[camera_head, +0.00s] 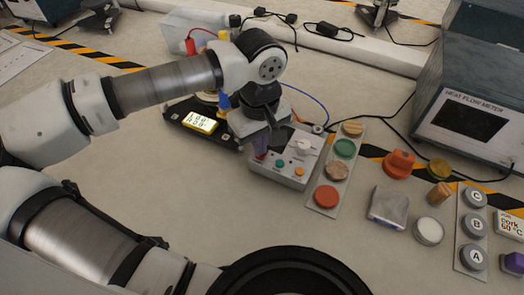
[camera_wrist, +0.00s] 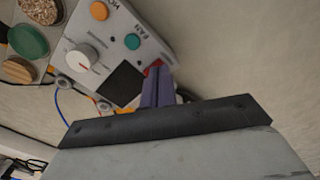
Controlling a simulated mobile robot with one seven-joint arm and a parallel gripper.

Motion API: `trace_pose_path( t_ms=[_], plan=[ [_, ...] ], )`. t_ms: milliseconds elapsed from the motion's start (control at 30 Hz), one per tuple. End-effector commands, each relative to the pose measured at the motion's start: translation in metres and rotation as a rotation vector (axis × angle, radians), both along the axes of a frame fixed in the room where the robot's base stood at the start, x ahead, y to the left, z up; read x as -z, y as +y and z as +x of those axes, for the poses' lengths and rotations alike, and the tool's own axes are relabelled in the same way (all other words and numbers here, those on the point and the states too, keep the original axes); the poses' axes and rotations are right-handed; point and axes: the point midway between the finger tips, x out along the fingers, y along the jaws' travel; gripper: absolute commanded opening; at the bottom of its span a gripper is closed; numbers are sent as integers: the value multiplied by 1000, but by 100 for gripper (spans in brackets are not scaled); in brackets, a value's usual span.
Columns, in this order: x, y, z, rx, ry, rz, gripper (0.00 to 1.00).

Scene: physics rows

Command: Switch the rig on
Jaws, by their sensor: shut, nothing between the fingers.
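The rig's grey control box (camera_head: 290,180) stands in the middle of the bench in the head view. It carries a white knob (camera_head: 301,146), a teal button (camera_head: 280,163), an orange button (camera_head: 299,172) and a dark screen (camera_wrist: 122,84). The wrist view shows the knob (camera_wrist: 82,58), the teal button (camera_wrist: 132,41) and the orange button (camera_wrist: 99,11). My gripper (camera_wrist: 156,68) is shut and empty, its purple fingers at the box's edge beside the screen. A red part (camera_wrist: 153,67) shows at the fingertips, mostly hidden by them. I cannot tell whether they touch it.
A strip of round samples (camera_head: 326,195) lies right of the box. A metal block (camera_head: 388,207), a white puck (camera_head: 428,231) and an orange part (camera_head: 399,163) lie farther right. The heat flow meter (camera_head: 470,120) stands at back right. A blue cable (camera_head: 308,98) runs behind the box.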

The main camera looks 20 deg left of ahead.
Motion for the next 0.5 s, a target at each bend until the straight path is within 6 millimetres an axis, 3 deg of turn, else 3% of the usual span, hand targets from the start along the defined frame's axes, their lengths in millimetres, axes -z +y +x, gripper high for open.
trace_pose_path(
  t_ms=[500],
  plan=[
    [8, 0, 0, 0, 0, 0, 0]
  ],
)
